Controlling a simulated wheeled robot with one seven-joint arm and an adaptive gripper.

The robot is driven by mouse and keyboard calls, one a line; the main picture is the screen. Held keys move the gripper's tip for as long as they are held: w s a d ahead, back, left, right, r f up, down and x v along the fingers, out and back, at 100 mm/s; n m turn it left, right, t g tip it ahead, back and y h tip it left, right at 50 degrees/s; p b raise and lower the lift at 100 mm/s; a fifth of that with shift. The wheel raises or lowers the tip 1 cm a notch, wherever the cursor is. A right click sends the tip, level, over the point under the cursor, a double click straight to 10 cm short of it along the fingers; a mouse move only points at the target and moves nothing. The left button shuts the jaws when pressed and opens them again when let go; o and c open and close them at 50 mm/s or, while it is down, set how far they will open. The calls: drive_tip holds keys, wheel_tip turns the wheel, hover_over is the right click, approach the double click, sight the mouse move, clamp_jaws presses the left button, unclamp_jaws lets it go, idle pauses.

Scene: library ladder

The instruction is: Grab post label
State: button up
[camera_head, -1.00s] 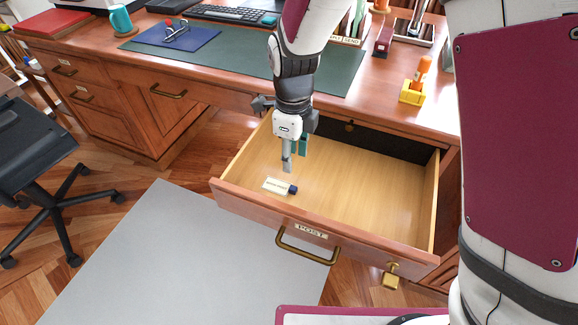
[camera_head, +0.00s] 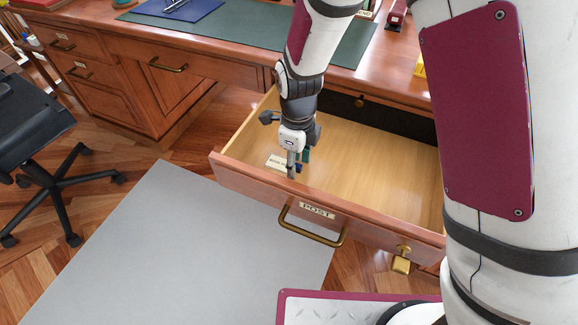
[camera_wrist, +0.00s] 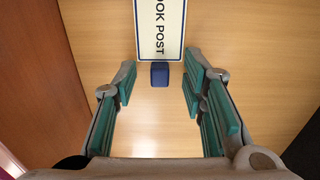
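The post label is a cream tag with dark lettering ending in "OOK POST" and a dark blue end piece. It lies on the floor of the open drawer. In the head view the label (camera_head: 277,162) is partly hidden by my gripper (camera_head: 296,165), which is down inside the drawer at its blue end. In the wrist view the label (camera_wrist: 160,30) is ahead of my gripper (camera_wrist: 159,90). Its blue end (camera_wrist: 160,74) lies between the two green-padded fingers, with a gap on each side. My gripper is open and holds nothing.
The drawer front (camera_head: 250,184) carries a "POST" plate, a brass handle (camera_head: 313,227) and a hanging padlock (camera_head: 401,263). The drawer's right part is empty. A desk top with a green mat (camera_head: 228,32) is above. A black chair (camera_head: 40,130) stands at left.

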drive_tip(key=c, duration=0.8)
drive_tip(key=shift+c, duration=0.2)
